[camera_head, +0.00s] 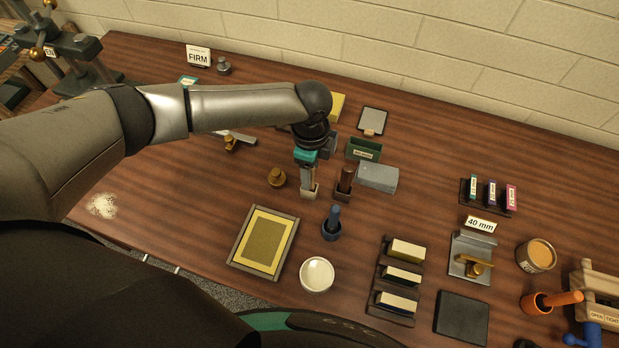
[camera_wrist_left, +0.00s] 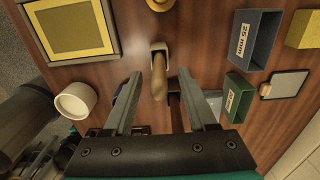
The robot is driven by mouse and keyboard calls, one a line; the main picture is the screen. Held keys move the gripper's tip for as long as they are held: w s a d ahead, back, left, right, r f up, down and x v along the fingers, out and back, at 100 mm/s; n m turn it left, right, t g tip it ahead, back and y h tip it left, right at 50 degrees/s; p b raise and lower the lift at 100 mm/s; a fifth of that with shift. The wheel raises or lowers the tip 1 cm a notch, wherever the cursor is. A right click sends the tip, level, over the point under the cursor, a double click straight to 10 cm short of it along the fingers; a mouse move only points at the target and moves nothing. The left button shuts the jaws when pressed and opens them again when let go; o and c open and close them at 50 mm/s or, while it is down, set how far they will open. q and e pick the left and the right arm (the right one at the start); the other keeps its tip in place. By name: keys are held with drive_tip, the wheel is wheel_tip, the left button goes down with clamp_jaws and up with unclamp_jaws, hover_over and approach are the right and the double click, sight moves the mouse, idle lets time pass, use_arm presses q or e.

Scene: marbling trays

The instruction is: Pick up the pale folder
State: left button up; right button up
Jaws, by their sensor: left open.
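The pale folder stands upright in a small light holder (camera_head: 310,192); in the head view my left gripper (camera_head: 308,178) largely hides it. In the left wrist view the pale folder (camera_wrist_left: 159,82) rises from its holder (camera_wrist_left: 159,46) toward the camera, between the two spread fingers of my left gripper (camera_wrist_left: 159,75). The fingers are open, with a gap on each side of it. A dark brown folder (camera_head: 346,178) stands in a similar holder just to the right; it also shows in the left wrist view (camera_wrist_left: 176,108). My right gripper is not in view.
A framed yellow tray (camera_head: 239,228) and white bowl (camera_head: 317,275) lie nearer.

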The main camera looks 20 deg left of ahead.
use_arm(q)
drive_tip(key=shift+a+f, duration=0.1)
drive_tip(key=shift+f, duration=1.7)
clamp_jaws()
